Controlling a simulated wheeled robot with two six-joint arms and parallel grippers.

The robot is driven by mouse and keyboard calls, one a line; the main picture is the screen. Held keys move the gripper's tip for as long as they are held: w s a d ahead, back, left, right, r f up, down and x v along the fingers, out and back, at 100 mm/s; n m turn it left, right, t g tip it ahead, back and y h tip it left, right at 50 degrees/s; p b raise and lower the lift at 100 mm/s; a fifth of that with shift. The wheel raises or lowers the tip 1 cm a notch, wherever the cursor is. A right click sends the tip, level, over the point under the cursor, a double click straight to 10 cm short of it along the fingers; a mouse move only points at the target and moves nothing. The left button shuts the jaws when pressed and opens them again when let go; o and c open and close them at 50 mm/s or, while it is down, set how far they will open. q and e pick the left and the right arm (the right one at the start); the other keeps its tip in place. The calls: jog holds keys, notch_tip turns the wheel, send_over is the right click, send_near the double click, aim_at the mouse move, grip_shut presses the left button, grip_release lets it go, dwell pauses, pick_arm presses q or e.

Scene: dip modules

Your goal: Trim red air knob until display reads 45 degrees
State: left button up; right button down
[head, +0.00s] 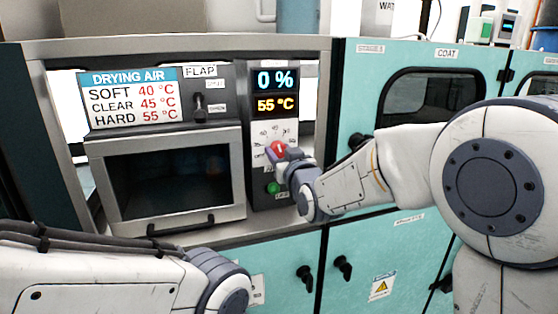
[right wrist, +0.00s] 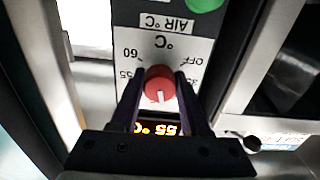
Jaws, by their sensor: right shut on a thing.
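The red air knob (head: 278,147) sits on the white dial panel below the display, partly hidden by my right gripper in the head view. My right gripper (head: 285,156) is shut on the knob. In the right wrist view the two fingers stand on either side of the red knob (right wrist: 159,86), with a white pointer mark on its face. The display (head: 275,92) reads 0 % in blue on top and 55 °C in orange below. The left arm (head: 120,270) comes in at lower left; its gripper is not visible.
A drying air sign (head: 129,97) lists soft 40 °C, clear 45 °C and hard 55 °C. A flap lever (head: 200,105) is beside it, above an oven door (head: 172,182) with a dark window. A green button (head: 272,188) is just below the knob. Teal cabinets (head: 390,245) stand at right.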

jog(key=n+b, duration=0.5)
jog(key=n, duration=0.1)
jog(key=shift+f, duration=0.2)
jog(key=n+b, duration=0.2)
jog(key=n, duration=0.1)
jog(key=shift+n, duration=0.4)
jog(key=shift+r+n+b, duration=0.15)
jog(key=shift+n+b, duration=0.45)
jog(key=shift+n, duration=0.7)
jog(key=shift+c, duration=1.9)
grip_release()
jog(key=shift+r, duration=0.1)
jog(key=shift+d, duration=0.1)
